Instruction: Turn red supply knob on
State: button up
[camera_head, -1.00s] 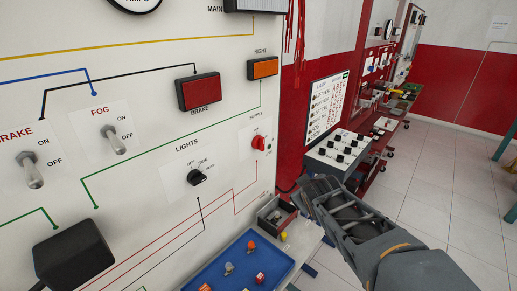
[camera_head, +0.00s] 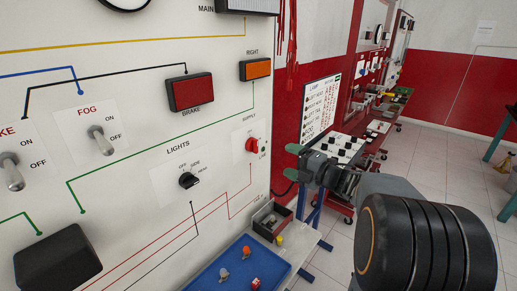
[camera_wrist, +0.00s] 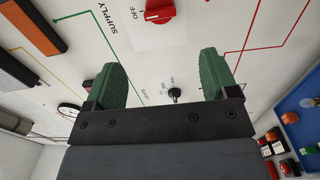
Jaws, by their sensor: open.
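The red supply knob (camera_head: 252,145) sits on the white panel under the SUPPLY label, near the panel's right edge. It also shows at the top of the wrist view (camera_wrist: 160,11), beside the word OFF. My gripper (camera_head: 294,162) is to the right of the knob in the head view, apart from it. In the wrist view its two green fingertips (camera_wrist: 163,82) are spread wide with nothing between them but panel behind. The knob lies beyond the fingertips, above the gap between them.
The black lights knob (camera_head: 189,180) is left of and below the supply knob. A blue tray (camera_head: 215,279) with small bulbs and a grey bin (camera_head: 268,222) stand below the panel. Another trainer bench with a lamp chart (camera_head: 321,105) is behind my arm.

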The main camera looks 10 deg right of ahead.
aim_at(257, 147)
jog(key=p+x, duration=0.2)
jog(key=x, duration=1)
jog(key=shift+w+a, duration=0.2)
jog(key=shift+w, duration=0.05)
jog(key=shift+c, duration=0.5)
jog(key=c, duration=0.8)
